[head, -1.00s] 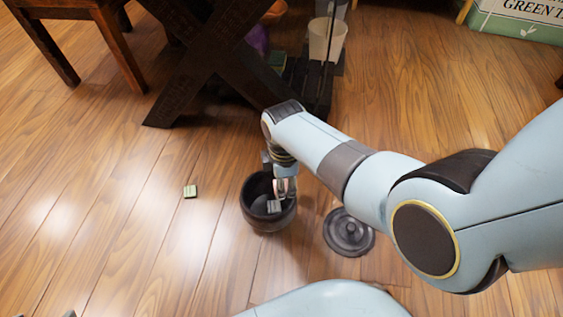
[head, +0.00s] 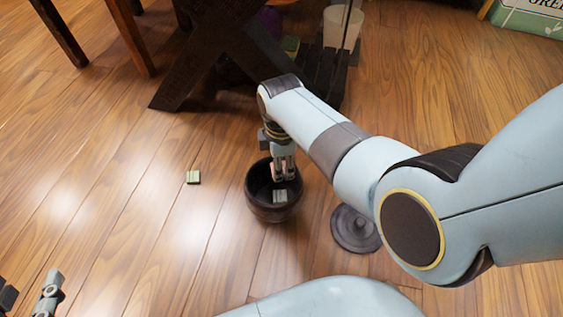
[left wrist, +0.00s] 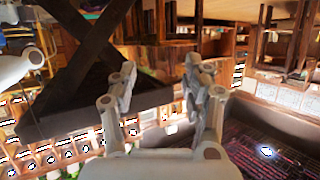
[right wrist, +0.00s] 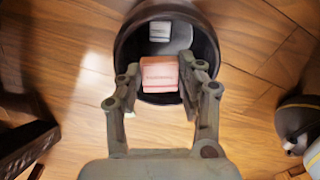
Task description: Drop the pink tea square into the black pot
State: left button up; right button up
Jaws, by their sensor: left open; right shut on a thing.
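The pink tea square (right wrist: 159,74) is gripped between the fingers of my right gripper (head: 282,176), above the black pot. In the right wrist view it overlaps the open mouth of the black pot (right wrist: 130,50). In the head view the pot (head: 273,212) stands upright on the floor with the gripper over its opening. A pale tea square (right wrist: 160,31) lies inside the pot. My left gripper (left wrist: 160,88) is open and empty, away from the pot; it also shows at the lower left of the head view (head: 47,292).
A pale green tea square (head: 193,177) lies on the floor left of the pot. The dark round lid (head: 354,230) lies to its right, partly behind my arm. A dark cross-legged table (head: 215,50) and a white bucket (head: 342,27) stand behind.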

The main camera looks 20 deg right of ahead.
notch_tip(320, 180, down, 2)
jog(key=shift+f+b, duration=0.1)
jog(key=shift+b, duration=0.8)
pick_arm(q)
jog(key=w+d+r+m+t+h, duration=0.1)
jog(key=w+r+t, duration=0.4)
jog(key=r, duration=0.6)
jog(key=shift+w+d+r+t+h, duration=0.15)
jog(key=shift+w+r+t+h, duration=0.2)
jog(key=shift+w, duration=0.35)
pick_arm(e)
jog(key=o, duration=0.9)
jog(key=shift+c, duration=0.2)
